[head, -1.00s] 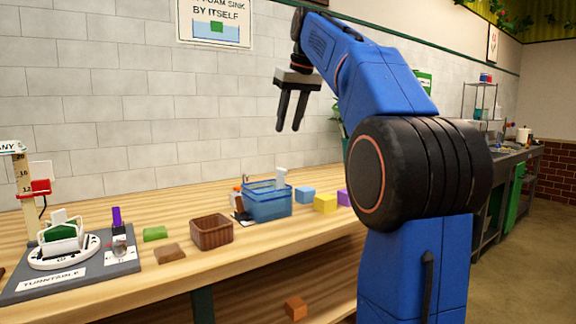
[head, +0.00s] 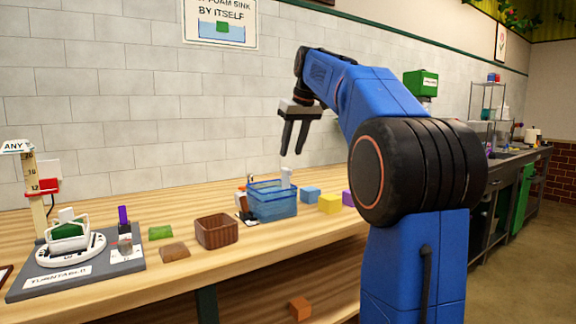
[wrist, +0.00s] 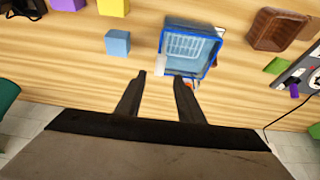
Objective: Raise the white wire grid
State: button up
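The white wire grid (wrist: 187,46) lies inside the blue see-through basin (wrist: 163,42) in the wrist view. In the head view the blue basin (head: 272,205) stands on the wooden bench, and the grid cannot be made out through its wall. An upright white tab (head: 286,177) rises above the basin's rim; it also shows near a basin corner in the wrist view (wrist: 161,65). I cannot tell whether it joins the grid. My gripper (head: 291,151) is open and empty, pointing down above the basin. Its fingers (wrist: 160,78) show apart in the wrist view.
A brown basket (head: 216,231) stands left of the basin. A blue cube (head: 310,195) and a yellow cube (head: 330,204) stand to its right. Green (head: 160,232) and brown (head: 174,252) blocks lie near the turntable (head: 70,248). The space around my fingers is clear.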

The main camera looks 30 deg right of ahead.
aim_at(287, 169)
jog(key=x, duration=0.6)
jog(key=shift+w+f, duration=0.2)
jog(key=shift+f, duration=0.1)
jog(key=shift+r, duration=0.1)
grip_shut()
